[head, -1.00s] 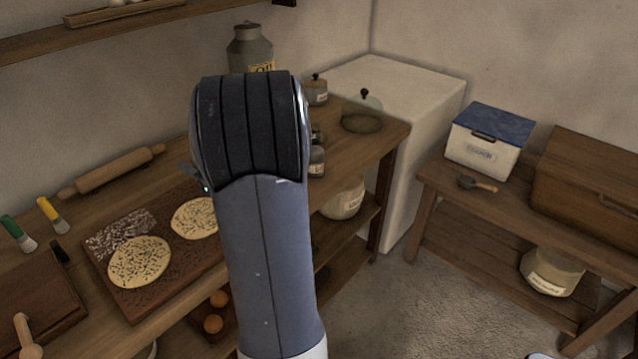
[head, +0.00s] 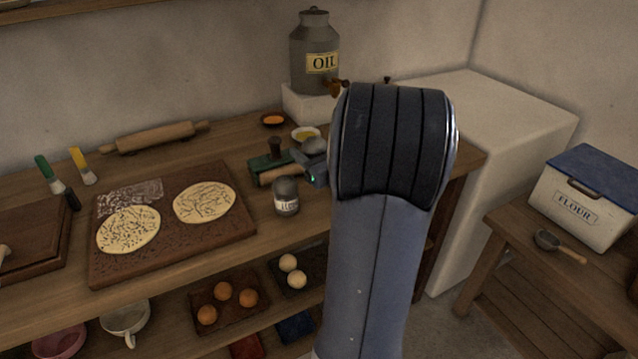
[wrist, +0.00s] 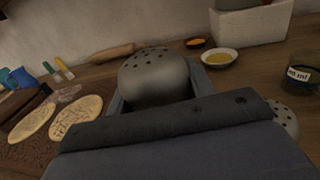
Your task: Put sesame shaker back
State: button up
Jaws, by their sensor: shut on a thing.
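My gripper (head: 311,168) is shut on a grey shaker with a domed, perforated top (wrist: 155,75). The dome also shows beside the fingers in the head view (head: 315,146). Its lower body and label are hidden, so I cannot tell whether it touches the counter. A second grey shaker with a partly readable label (head: 287,196) appears just below and left of the gripper in the head view. Another perforated dome (wrist: 284,116) shows at the right of the wrist view.
A labelled dark jar (wrist: 302,76) stands right in the wrist view. My arm hides the counter's right part.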

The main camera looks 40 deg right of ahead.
jog(key=shift+f+b, duration=0.45)
jog(key=shift+f, duration=2.75)
jog(key=shift+f, duration=0.1)
jog(key=shift+f, duration=0.15)
jog(key=o, duration=1)
jog(key=shift+r, duration=0.25)
jog(key=s, duration=0.8)
jog(key=s+a, duration=0.1)
jog(key=s, duration=0.3)
jog(key=shift+w, duration=0.1)
